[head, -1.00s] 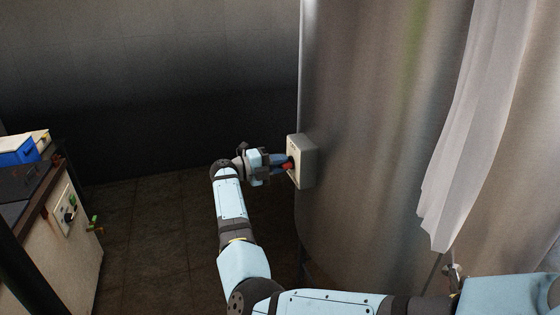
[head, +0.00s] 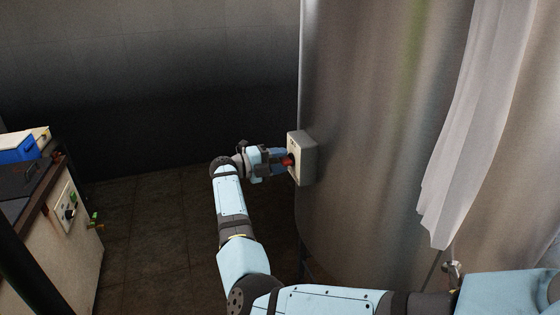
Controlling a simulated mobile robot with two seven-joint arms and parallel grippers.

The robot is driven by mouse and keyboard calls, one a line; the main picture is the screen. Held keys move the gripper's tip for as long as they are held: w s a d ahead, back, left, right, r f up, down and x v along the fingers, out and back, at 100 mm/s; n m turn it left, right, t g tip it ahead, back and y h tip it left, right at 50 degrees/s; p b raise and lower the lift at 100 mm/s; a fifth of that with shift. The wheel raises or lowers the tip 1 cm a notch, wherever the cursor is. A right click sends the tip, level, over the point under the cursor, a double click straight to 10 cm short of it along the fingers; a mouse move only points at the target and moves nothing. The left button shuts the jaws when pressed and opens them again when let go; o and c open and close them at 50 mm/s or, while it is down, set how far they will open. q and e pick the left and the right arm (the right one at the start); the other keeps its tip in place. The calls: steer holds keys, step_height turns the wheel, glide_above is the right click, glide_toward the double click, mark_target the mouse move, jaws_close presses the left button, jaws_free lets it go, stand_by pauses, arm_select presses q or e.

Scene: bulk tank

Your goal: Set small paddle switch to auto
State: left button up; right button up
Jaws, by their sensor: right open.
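A pale switch box (head: 305,157) is fixed to the left side of the big steel tank (head: 370,120). A small red part (head: 288,161) shows at the box's face, between the box and my gripper; it may be the paddle switch, but its setting is too small to tell. My right gripper (head: 281,160) is open, with its fingertips at the box's face around or beside the red part. I cannot tell whether they touch it. The fingers partly hide the box's front. My left gripper is not in view.
A counter (head: 80,245) at the left has a panel with knobs (head: 68,206) and green fittings (head: 95,222) on its side. A blue box (head: 17,148) stands on top. A pale cloth (head: 470,130) hangs over the tank at the right. The floor between counter and tank is clear.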

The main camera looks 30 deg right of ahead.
steer(key=b+v, duration=0.2)
steer(key=v, duration=1.1)
steer(key=shift+a, duration=0.35)
